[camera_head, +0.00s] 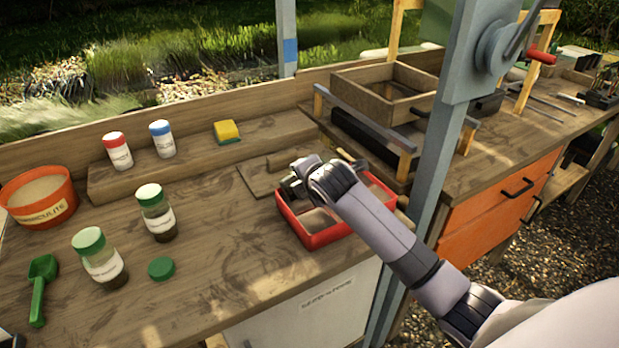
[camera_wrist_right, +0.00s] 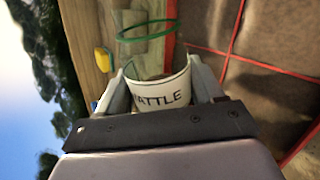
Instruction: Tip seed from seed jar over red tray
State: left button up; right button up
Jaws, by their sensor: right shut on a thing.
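The red tray (camera_head: 322,238) stands on the bench near its front edge, with brown soil inside. My right gripper (camera_head: 292,186) is over the tray's left part. In the right wrist view, the gripper (camera_wrist_right: 165,88) is shut on the seed jar (camera_wrist_right: 160,90), a clear jar with a white label reading "ATTLE" and a green ring at its mouth. The jar appears tipped well over. Beyond it, the tray's soil (camera_wrist_right: 280,40) is crossed by thin red lines. In the head view the jar is mostly hidden by the hand. I cannot see seed falling. My left gripper is out of view.
Two green-lidded jars (camera_head: 155,212) (camera_head: 98,257), a loose green lid (camera_head: 162,268) and a green scoop (camera_head: 42,285) are left of the tray. An orange pot (camera_head: 40,200), two shakers (camera_head: 117,151) (camera_head: 162,139) and a yellow sponge (camera_head: 227,131) stand farther back. A grey post (camera_head: 440,150) rises right of the tray.

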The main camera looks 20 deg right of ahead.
jog(key=shift+m+y, duration=0.6)
jog(key=shift+y, duration=0.2)
jog(key=shift+n+h, duration=0.6)
jog(key=shift+h, duration=0.2)
jog(key=a, duration=0.6)
jog(key=shift+s+a, duration=0.25)
jog(key=shift+a, duration=0.15)
dwell(0.3)
